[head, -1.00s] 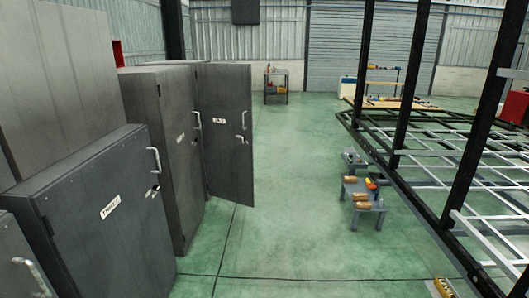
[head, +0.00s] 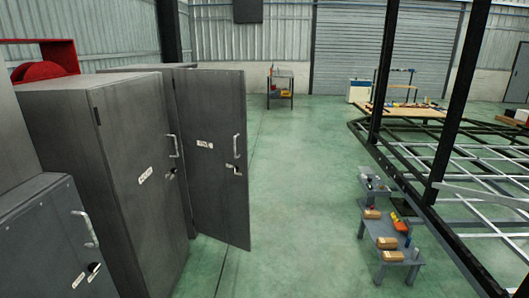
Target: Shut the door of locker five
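A tall dark grey locker door (head: 213,152) stands open in the head view, swung out from the row into the aisle. It carries a white label (head: 205,144) too small to read for certain, a pale bar handle (head: 236,146) and a latch below it. Its locker body is mostly hidden behind the nearer tall locker (head: 140,190). That nearer locker is shut and has its own label and handle. I cannot tell from the labels which one is locker five. My gripper is not in view.
A lower grey locker (head: 50,245) stands at the near left. Small grey benches (head: 385,232) with boxes and tools stand right of the aisle, beside the black trailer frame (head: 480,160). The green floor (head: 290,200) between is clear. A tool cart (head: 281,88) stands far back.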

